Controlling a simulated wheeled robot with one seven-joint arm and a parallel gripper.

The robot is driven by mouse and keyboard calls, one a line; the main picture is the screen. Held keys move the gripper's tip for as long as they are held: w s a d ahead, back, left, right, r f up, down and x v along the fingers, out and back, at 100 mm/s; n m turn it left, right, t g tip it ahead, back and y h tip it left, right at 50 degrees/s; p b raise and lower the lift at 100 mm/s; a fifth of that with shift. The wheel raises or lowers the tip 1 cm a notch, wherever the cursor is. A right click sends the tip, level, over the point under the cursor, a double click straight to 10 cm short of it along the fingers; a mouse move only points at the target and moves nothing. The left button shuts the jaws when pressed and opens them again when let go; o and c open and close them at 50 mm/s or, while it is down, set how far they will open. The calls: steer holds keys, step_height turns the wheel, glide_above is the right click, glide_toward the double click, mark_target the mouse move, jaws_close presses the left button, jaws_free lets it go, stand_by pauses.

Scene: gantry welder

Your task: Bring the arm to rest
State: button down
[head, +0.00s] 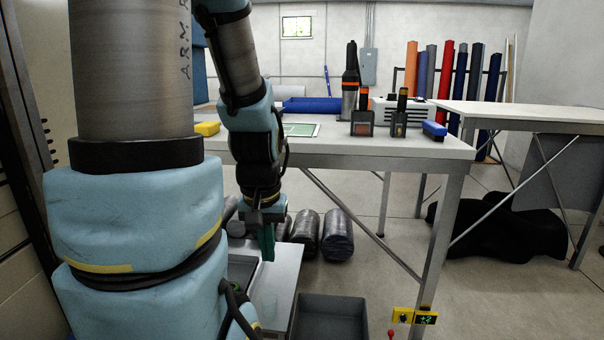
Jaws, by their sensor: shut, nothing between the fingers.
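My arm fills the left side of the head view, with grey links and light-blue padded joints. Its forearm hangs down in front of the white table (400,147). My gripper (267,250) points downward at the end of the arm, below the level of the table top and above a low white surface (280,280). Its greenish fingers look closed together with nothing seen between them.
A hot-air tool (350,80), two dark holders (361,122) and a blue block (434,131) stand on the table. Dark rolls (337,235) lie behind my gripper. A grey bin (330,318) is at the bottom. A table leg (440,240) stands right of it.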

step_height(320, 180, up, 17)
steer(key=p, duration=1.4)
steer(key=shift+r+p, duration=0.15)
steer(key=shift+p, duration=0.25)
